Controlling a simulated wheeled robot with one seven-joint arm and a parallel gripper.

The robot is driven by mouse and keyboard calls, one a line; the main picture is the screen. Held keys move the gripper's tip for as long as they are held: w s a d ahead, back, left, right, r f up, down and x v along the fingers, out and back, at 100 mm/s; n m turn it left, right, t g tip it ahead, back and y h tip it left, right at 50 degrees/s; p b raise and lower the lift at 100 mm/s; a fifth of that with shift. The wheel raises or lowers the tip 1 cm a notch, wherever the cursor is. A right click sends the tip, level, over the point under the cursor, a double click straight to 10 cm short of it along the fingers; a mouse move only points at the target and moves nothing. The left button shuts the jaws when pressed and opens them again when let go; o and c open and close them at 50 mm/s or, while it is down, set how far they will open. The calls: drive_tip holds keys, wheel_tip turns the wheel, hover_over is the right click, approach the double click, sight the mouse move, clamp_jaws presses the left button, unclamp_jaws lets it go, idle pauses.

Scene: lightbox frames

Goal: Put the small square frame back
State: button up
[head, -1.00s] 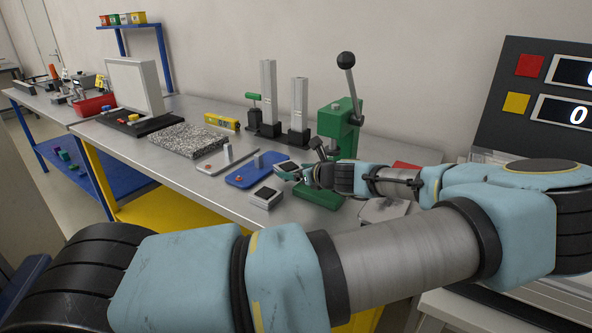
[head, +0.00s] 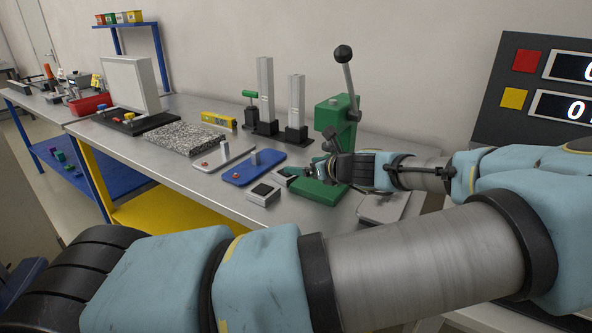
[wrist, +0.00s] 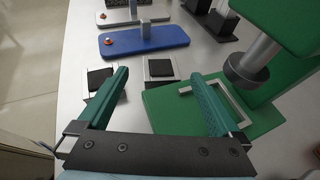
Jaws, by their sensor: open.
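A pale, thin square frame (wrist: 240,97) lies on the green press base (wrist: 168,110) in the wrist view, below the press head. The right finger of my gripper (wrist: 160,76) covers part of it. The gripper is open, with nothing seen held between its fingers. Two grey blocks with black square tops stand beside the base: one near the left finger (wrist: 103,80), one seen between the fingers (wrist: 159,69). In the head view my gripper (head: 312,170) is at the green press, and the blocks show left of it (head: 263,194). The frame is hard to make out there.
The green press (head: 334,116) with its lever rises close behind the gripper; its cylindrical head (wrist: 247,68) is near the right finger. A blue plate (head: 252,170) with a post lies left. A speckled slab (head: 186,138) and two upright columns stand farther off.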

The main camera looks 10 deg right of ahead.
drive_tip(key=v, duration=0.5)
drive_tip(key=shift+s+d+r+b, duration=0.2)
drive_tip(key=shift+s+b, duration=0.1)
drive_tip(key=shift+b, duration=0.1)
